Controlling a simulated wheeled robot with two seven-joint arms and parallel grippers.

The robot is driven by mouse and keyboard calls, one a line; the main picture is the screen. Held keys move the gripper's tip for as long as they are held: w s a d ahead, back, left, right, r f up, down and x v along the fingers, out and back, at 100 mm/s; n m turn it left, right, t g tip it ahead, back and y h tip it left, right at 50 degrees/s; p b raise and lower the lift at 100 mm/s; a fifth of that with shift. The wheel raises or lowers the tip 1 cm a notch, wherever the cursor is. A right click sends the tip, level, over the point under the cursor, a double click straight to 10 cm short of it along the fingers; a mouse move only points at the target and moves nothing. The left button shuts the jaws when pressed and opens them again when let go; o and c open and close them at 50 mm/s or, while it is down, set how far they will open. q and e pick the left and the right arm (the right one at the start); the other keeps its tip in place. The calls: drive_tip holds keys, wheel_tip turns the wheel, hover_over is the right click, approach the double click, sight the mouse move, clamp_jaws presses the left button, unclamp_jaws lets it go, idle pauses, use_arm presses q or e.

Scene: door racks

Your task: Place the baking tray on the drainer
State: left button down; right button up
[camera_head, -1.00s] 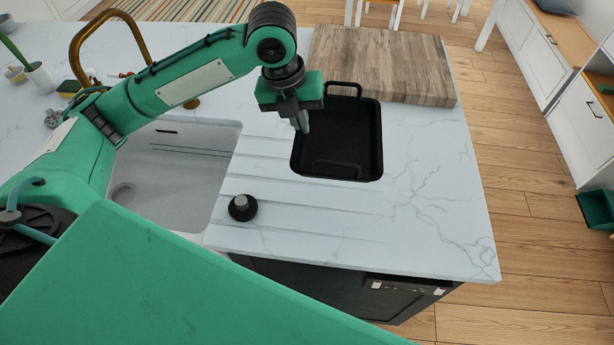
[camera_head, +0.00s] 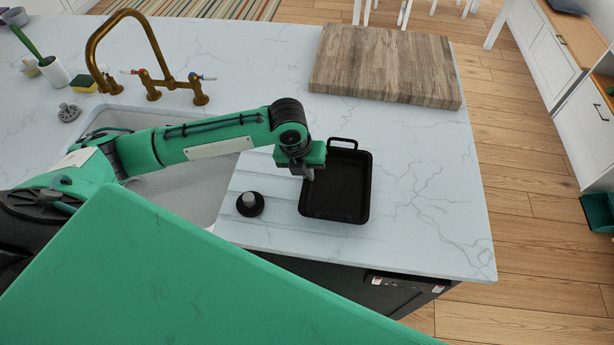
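The black rectangular baking tray (camera_head: 345,190) is right of the sink, its far loop handle showing. It covers the right part of the drainer (camera_head: 262,232), the grooved area of the white worktop beside the sink. I cannot tell whether the tray rests on the grooves or hangs just above them. My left gripper (camera_head: 308,175) comes in from the left and is shut on the tray's left rim; its fingertips are small and partly hidden. My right gripper is not in view.
A black round object with a grey knob (camera_head: 250,204) stands on the drainer just left of the tray. A wooden board (camera_head: 385,65) lies behind. The brass tap (camera_head: 150,85) stands behind the sink. The worktop right of the tray is clear up to its edge.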

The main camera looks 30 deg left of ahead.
use_arm(q)
drive_tip(key=shift+p+x, duration=0.3)
drive_tip(key=shift+x, duration=0.9)
drive_tip(key=shift+s+a+f, duration=0.15)
drive_tip(key=shift+f, duration=0.2)
drive_tip(key=c, duration=1.7)
unclamp_jaws()
drive_tip(key=shift+f, duration=0.1)
drive_tip(key=b+v, duration=0.2)
drive_tip(key=v, duration=1)
drive_tip(key=shift+s, duration=0.15)
